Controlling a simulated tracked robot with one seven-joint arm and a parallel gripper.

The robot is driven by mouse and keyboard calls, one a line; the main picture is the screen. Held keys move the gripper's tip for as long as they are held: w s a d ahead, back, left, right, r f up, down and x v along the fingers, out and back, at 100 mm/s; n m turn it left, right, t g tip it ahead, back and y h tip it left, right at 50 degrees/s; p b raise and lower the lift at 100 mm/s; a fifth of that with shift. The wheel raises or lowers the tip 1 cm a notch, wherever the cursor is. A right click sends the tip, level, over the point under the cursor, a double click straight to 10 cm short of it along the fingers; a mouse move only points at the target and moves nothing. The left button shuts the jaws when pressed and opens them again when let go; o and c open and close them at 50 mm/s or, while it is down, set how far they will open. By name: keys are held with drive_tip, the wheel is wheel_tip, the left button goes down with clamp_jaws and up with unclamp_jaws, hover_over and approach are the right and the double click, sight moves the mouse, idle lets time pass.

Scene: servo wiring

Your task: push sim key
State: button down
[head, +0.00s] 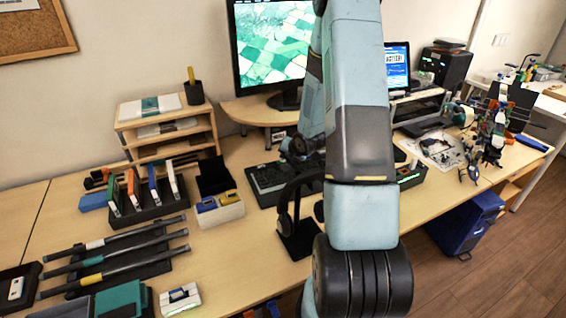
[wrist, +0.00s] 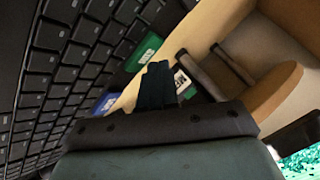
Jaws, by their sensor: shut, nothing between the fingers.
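A black keyboard (wrist: 75,75) fills the left of the wrist view, tilted in the picture. It also shows in the head view (head: 268,184), partly behind my arm. A green patch (wrist: 144,50) and a blue patch (wrist: 104,104) lie along its edge; I cannot tell which key is the sim key. My gripper (wrist: 158,78) is shut and empty, its dark fingertips close to the green patch; contact cannot be told. In the head view my gripper (head: 297,150) is near the keyboard's back edge, small and dark.
A monitor (head: 273,52) stands on a riser (head: 250,110) behind the keyboard. A headphone stand (head: 298,238) is in front of it. A white box with blue and yellow items (head: 219,212) stands left of the keyboard. A small black-and-white label (wrist: 183,82) shows beside the fingers.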

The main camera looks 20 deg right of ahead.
drive_tip(key=shift+r, duration=0.35)
drive_tip(key=shift+r, duration=0.1)
drive_tip(key=shift+r, duration=2.4)
